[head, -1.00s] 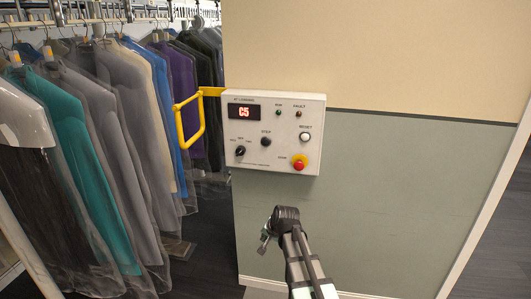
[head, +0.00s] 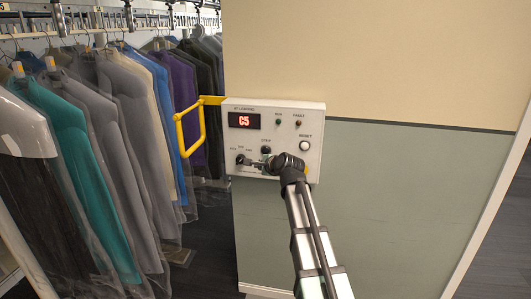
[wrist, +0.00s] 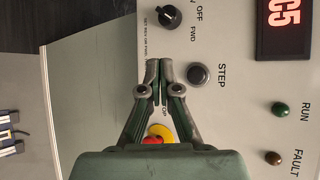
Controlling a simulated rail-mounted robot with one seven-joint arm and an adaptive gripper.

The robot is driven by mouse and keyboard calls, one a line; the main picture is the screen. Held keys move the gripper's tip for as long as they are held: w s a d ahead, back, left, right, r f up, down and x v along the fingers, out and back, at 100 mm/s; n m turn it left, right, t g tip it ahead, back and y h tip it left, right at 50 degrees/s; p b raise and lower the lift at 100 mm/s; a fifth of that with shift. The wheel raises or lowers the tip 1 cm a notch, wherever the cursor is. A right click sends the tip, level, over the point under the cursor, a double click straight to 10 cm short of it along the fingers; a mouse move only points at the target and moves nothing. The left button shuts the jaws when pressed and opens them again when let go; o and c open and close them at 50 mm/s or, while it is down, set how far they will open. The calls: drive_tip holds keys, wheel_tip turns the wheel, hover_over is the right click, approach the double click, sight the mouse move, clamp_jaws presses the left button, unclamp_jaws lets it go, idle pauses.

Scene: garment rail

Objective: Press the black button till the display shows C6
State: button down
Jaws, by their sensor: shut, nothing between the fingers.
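The black button (head: 266,149), labelled STEP, is on the white control panel (head: 275,109). It also shows in the wrist view as a round black button (wrist: 199,75). The display (head: 244,121) reads C5 in red; in the wrist view the display (wrist: 281,25) is partly cut off by the picture edge. My gripper (head: 258,163) is in front of the panel, just below the button. In the wrist view my gripper (wrist: 159,66) is shut and empty, its tips left of the button and apart from it in the picture. The gap to the panel is unclear.
A black rotary knob (wrist: 171,17) is near the fingertips. The red and yellow stop button (wrist: 154,139) is partly hidden behind my gripper. The white RESET button (head: 305,146) is at right. A yellow handle (head: 179,136) juts out left, near hanging garments (head: 75,165).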

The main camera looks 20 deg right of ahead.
sight(266, 151)
drive_tip(key=shift+w, duration=0.1)
idle(0.4)
drive_tip(key=w+d+b, duration=0.2)
drive_tip(key=w+d, duration=0.2)
drive_tip(key=w, duration=0.3)
drive_tip(key=shift+w, duration=0.35)
drive_tip(key=shift+w, duration=0.1)
idle(1.3)
drive_tip(key=shift+w+d, duration=0.15)
drive_tip(key=shift+w, duration=0.15)
